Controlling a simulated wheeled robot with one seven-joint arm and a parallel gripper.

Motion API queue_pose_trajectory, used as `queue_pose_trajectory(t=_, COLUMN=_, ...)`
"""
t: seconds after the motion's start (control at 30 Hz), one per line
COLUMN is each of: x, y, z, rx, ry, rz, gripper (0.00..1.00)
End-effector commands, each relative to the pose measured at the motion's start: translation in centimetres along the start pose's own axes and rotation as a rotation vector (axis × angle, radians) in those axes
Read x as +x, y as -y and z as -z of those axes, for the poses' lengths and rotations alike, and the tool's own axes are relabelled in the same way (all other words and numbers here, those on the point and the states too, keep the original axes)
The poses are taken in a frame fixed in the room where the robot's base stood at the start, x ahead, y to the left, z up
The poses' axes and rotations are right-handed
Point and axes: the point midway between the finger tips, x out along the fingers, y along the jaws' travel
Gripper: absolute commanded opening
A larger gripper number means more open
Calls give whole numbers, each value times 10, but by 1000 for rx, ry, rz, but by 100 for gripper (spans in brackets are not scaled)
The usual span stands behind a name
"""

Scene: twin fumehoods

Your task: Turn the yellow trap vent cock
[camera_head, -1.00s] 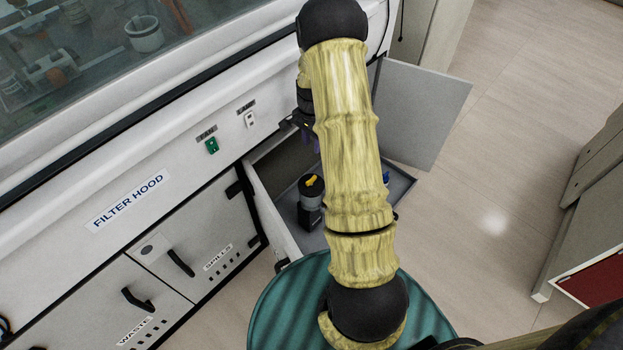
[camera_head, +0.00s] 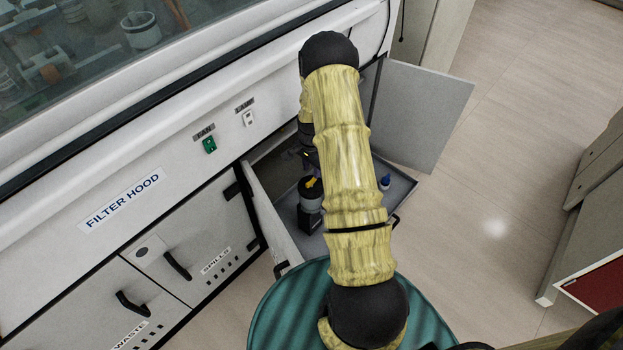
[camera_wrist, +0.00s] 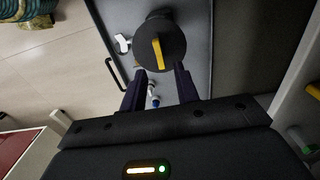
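The yellow vent cock (camera_head: 312,183) sits on top of a dark round trap (camera_head: 311,199), which stands upright on a grey pull-out tray (camera_head: 403,191) in the open cabinet. In the wrist view the cock (camera_wrist: 158,54) is a yellow bar across the trap's black top (camera_wrist: 176,44). My gripper (camera_wrist: 159,76) is open and empty, its two dark purple fingers apart. The fingertips appear just short of the cock, at the near edge of the black top. In the head view my arm hides part of the tray and most of the gripper.
A small blue-capped bottle (camera_head: 385,182) stands on the tray to the right of the trap. A white item (camera_wrist: 122,42) lies beside the trap. The open cabinet door (camera_head: 425,115) is at the right and the hood front (camera_head: 150,165) at the left.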

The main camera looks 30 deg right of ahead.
Motion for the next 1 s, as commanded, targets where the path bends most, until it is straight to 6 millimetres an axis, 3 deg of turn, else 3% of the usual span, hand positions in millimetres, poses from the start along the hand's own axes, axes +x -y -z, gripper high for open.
queue_pose_trajectory(t=0.1, x=24, y=-1, z=-1, rx=1, ry=3, rz=-2, gripper=31)
queue_pose_trajectory(t=0.23, x=42, y=0, z=0, rx=0, ry=1, rz=-1, gripper=31)
queue_pose_trajectory(t=0.63, x=50, y=0, z=0, rx=1, ry=0, rz=0, gripper=31)
queue_pose_trajectory(t=0.67, x=50, y=0, z=0, rx=1, ry=0, rz=0, gripper=29)
queue_pose_trajectory(t=0.8, x=50, y=0, z=0, rx=1, ry=0, rz=0, gripper=1)
queue_pose_trajectory(t=1.0, x=50, y=0, z=0, rx=0, ry=0, rz=0, gripper=0)
